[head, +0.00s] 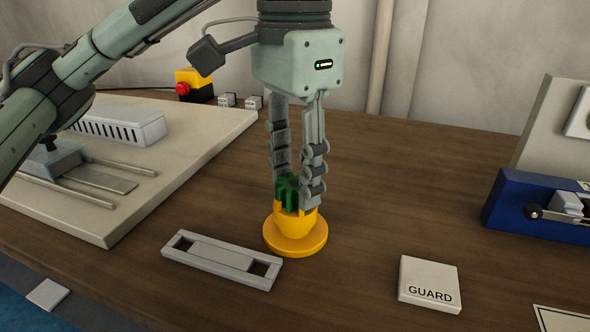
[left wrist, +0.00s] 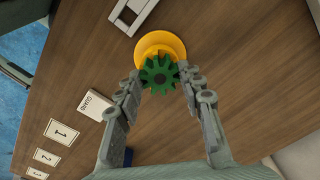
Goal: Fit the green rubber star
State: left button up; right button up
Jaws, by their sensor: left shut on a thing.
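The green rubber star (head: 287,192) is between the fingers of my left gripper (head: 297,195), which is shut on it. In the left wrist view the star (left wrist: 159,76) shows several teeth and a dark centre, with the gripper fingertips (left wrist: 160,82) at its sides. A yellow cup-shaped holder with a round base (head: 295,238) stands on the table directly below the star. The star overlaps the holder's top in both views; I cannot tell how deep it sits. My right gripper is in neither view.
A grey slotted plate (head: 222,260) lies left of the holder, and a white GUARD block (head: 429,284) lies to the right. A blue fixture (head: 535,208) stands at the right edge. A pale board (head: 100,228) with rails is at the left. The wooden table between is clear.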

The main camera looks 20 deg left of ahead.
pick_arm(q)
jog(key=shift+f, duration=0.25)
jog(key=o, duration=0.9)
jog(key=shift+c, duration=0.2)
jog(key=shift+o, duration=0.8)
jog(key=shift+o, duration=0.2)
jog(key=o, duration=0.4)
jog(key=shift+r, duration=0.1)
jog(key=shift+r, duration=0.1)
